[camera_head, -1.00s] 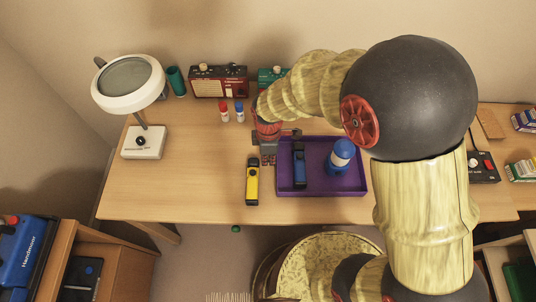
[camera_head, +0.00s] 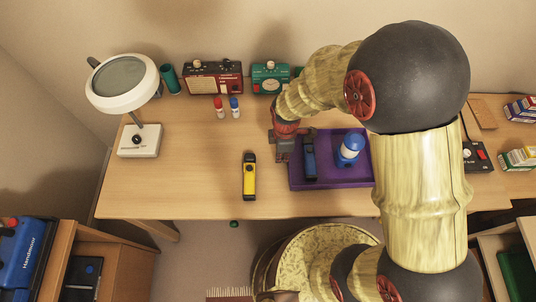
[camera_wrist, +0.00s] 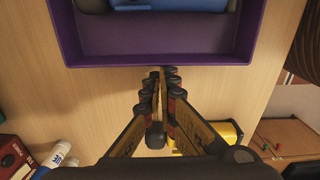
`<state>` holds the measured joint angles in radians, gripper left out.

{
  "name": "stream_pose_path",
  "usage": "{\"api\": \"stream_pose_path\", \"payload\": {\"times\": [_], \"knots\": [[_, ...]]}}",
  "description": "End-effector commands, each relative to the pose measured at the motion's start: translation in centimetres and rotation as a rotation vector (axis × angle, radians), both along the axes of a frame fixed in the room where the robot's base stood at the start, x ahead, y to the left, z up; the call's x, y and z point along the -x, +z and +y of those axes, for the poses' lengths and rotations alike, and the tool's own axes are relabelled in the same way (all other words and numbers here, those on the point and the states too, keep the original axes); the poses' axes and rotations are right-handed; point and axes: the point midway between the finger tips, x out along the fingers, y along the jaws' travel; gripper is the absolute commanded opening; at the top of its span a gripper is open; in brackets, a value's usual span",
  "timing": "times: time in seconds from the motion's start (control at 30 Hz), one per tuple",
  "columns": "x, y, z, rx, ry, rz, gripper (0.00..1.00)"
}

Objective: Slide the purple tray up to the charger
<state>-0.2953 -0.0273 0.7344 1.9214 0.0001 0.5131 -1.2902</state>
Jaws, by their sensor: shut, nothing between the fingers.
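The purple tray (camera_head: 332,184) lies on the desk and holds a blue-and-black handheld tool (camera_head: 309,158) and a blue jar with a white top (camera_head: 349,147). My gripper (camera_head: 284,157) is down at the tray's left side, outside it. In the wrist view, my gripper (camera_wrist: 164,76) has its fingers together and empty, with the tips at the outer face of the tray wall (camera_wrist: 160,62), touching or nearly so. A black box with a red switch (camera_head: 476,157), which looks like the charger, sits right of the tray, partly hidden by my arm.
A yellow handheld tool (camera_head: 249,177) lies left of the tray. A magnifier lamp (camera_head: 138,140) is at far left. My arm hides the desk between tray and box.

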Motion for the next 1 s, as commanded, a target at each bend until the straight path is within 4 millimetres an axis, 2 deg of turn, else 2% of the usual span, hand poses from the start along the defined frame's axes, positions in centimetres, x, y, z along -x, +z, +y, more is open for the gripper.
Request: {"api": "stream_pose_path", "payload": {"times": [0.03, 0.2, 0.5, 0.7, 1.0], "knots": [[0.0, 0.3, -1.3, 0.001, -0.007, 0.002, 0.00], [0.0, 0.2, -5.1, 0.001, -0.006, 0.003, 0.00], [-0.1, 0.1, -10.9, 0.000, -0.004, 0.000, 0.00], [-0.1, 0.0, -12.4, 0.000, -0.001, 0.001, 0.00], [-0.1, -0.1, -12.4, 0.000, 0.001, 0.000, 0.00]]}}
